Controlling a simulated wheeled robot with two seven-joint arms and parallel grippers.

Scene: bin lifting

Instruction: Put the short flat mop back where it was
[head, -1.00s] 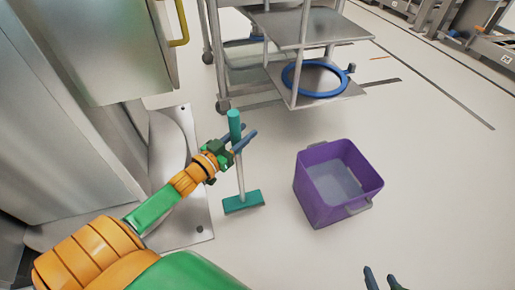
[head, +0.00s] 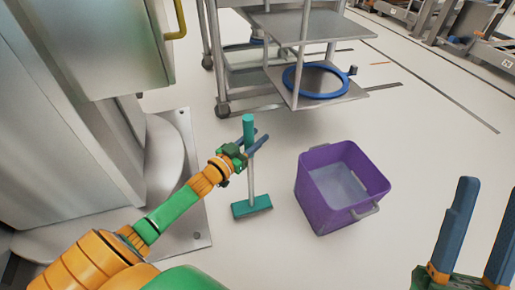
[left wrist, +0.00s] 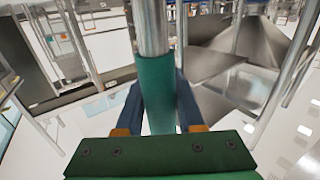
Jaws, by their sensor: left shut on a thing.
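The short flat mop (head: 251,208) has a teal flat head, a grey pole and a teal grip at the top. It stands nearly upright, left of the purple bin in the head view. My left gripper (head: 257,144) is shut on the mop near its teal grip. In the left wrist view the mop's teal sleeve and grey pole (left wrist: 155,85) sit between the two fingers. Whether the mop head touches the floor is hard to tell. My right gripper (head: 482,232) is at the lower right of the head view, fingers apart, with nothing between them.
A purple bin (head: 318,205) with a grey handle stands on the floor right of the mop. A metal shelf cart (head: 250,104) with a blue ring (head: 320,80) stands behind. A steel machine with a floor plate (head: 192,215) is at left. Floor right of the bin is clear.

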